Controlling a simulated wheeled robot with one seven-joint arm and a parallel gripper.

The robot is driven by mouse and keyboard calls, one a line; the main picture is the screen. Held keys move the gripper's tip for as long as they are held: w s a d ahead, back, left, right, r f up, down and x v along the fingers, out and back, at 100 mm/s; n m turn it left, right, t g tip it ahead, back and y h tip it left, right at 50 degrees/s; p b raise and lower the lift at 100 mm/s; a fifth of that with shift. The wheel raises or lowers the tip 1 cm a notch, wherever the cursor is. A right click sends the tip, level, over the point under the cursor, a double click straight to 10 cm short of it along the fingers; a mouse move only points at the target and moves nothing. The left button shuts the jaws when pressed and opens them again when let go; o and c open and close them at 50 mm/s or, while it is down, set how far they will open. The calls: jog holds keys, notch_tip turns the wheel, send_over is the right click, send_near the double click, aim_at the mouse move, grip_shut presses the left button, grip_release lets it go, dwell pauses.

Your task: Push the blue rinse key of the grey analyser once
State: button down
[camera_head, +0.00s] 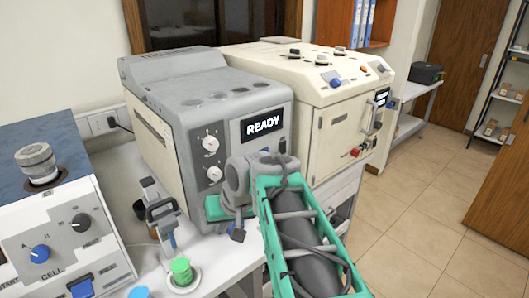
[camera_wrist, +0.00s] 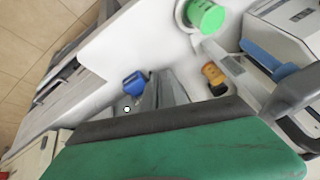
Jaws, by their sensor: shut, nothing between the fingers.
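In the wrist view my gripper (camera_wrist: 165,92) shows grey, closed fingers with nothing held. A blue block (camera_wrist: 135,83), which looks like the rinse key, is just left of the fingers there.
A cream machine (camera_head: 310,80) stands right of the analyser. A green-capped cup (camera_head: 180,271) and a small stand (camera_head: 160,210) are on the bench in front. A control unit with a blue knob (camera_head: 40,253) is at left. Open tiled floor (camera_head: 430,190) lies at right.

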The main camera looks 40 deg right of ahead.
aim_at(265, 153)
jog(key=s+d+r+m+t, duration=0.1)
jog(key=d+r, duration=0.2)
jog(key=d, duration=0.4)
jog(key=s+d+r+m+t, duration=0.1)
jog(key=d+r+m, duration=0.1)
jog(key=d, duration=0.5)
jog(key=s+d+r+m+t+h, duration=0.1)
jog(key=d+r, duration=0.3)
jog(key=d, duration=0.3)
jog(key=shift+s+d+m+p, duration=0.3)
jog(key=shift+p, duration=0.1)
jog(key=w, duration=0.9)
jog(key=shift+a, duration=0.15)
jog(key=shift+w, duration=0.35)
